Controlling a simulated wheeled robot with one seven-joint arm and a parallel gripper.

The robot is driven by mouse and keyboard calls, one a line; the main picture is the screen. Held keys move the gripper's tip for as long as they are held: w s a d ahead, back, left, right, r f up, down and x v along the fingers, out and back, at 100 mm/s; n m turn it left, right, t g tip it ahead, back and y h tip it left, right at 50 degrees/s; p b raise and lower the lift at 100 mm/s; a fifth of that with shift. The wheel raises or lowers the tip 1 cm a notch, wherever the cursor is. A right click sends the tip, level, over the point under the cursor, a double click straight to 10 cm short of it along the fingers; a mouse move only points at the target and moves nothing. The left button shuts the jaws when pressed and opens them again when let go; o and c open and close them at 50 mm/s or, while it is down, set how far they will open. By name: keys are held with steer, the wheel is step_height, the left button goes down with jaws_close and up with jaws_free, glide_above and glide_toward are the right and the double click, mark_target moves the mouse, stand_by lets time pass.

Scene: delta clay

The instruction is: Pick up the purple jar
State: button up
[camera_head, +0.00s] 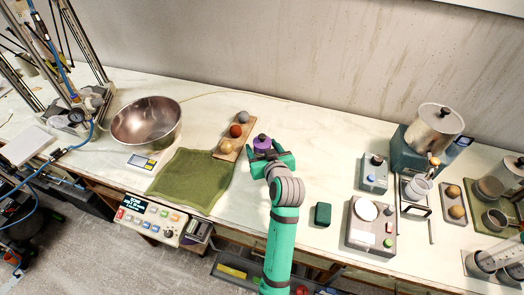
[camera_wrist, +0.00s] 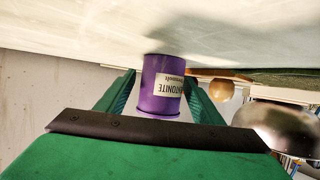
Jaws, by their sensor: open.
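The purple jar (camera_head: 262,141) stands on the white bench, just beyond my gripper (camera_head: 266,154) in the head view. In the wrist view the purple jar (camera_wrist: 161,86) shows upside down with a pale label, between the two green fingers of my gripper (camera_wrist: 160,92). The fingers are apart, one on each side of the jar. I cannot tell whether either finger touches it. The jar's lower body is partly hidden by my gripper in the head view.
A wooden board (camera_head: 226,147) with several balls lies close on the left of the jar. A green mat (camera_head: 190,180) and a metal bowl (camera_head: 147,121) are farther left. A dark green block (camera_head: 323,214) and lab devices (camera_head: 371,228) stand to the right. The wall is behind.

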mark_target(262, 134)
steer(key=shift+a, duration=0.15)
steer(key=c, duration=1.2)
steer(key=shift+w, duration=0.1)
steer(key=shift+r, duration=0.1)
step_height(262, 134, up, 10)
steer(key=shift+f, duration=0.1)
